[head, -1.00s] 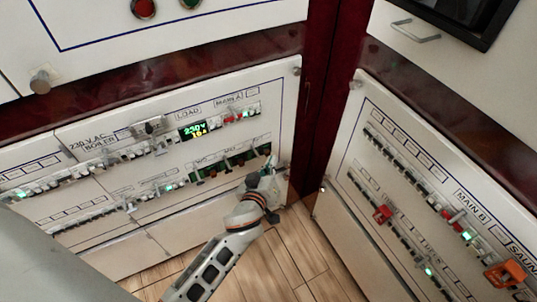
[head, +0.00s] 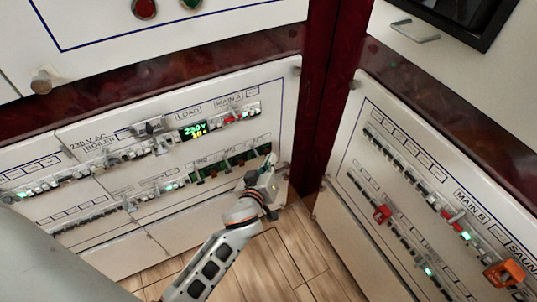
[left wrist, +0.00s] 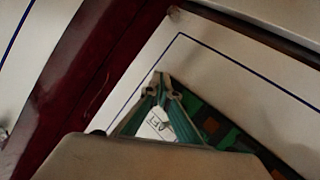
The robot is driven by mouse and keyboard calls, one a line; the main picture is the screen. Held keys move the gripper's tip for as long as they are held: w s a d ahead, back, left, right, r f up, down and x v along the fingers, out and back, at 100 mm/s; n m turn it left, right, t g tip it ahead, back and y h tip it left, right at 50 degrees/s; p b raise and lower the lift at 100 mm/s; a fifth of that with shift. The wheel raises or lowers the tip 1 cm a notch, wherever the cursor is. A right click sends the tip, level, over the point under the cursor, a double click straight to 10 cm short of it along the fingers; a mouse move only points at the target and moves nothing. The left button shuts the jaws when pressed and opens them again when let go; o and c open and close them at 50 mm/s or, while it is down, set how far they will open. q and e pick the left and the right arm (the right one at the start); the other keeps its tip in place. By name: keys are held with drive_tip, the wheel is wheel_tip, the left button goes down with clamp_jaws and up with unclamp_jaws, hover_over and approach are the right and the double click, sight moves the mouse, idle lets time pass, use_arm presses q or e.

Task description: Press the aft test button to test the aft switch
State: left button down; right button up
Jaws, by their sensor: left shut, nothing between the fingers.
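The left panel carries a lower row of green modules (head: 225,168) with dark and reddish squares; the row also shows in the left wrist view (left wrist: 218,125). My left gripper (head: 271,160) is at the right end of this row, close to the panel face. In the left wrist view its fingertips (left wrist: 162,80) meet, with nothing between them, and partly cover the row's end. Whether they touch the panel I cannot tell. My right gripper is not in view.
Above the row are a lit 230V display (head: 193,131) and a row of breakers (head: 110,158). A second panel (head: 335,210) with breakers, a red switch (head: 382,214) and an orange switch (head: 505,273) stands at the right. Wooden floor (head: 290,255) lies between.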

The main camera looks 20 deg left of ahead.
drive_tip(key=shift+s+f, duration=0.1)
use_arm(q)
drive_tip(key=shift+s+d, duration=0.25)
drive_tip(key=shift+d, duration=0.1)
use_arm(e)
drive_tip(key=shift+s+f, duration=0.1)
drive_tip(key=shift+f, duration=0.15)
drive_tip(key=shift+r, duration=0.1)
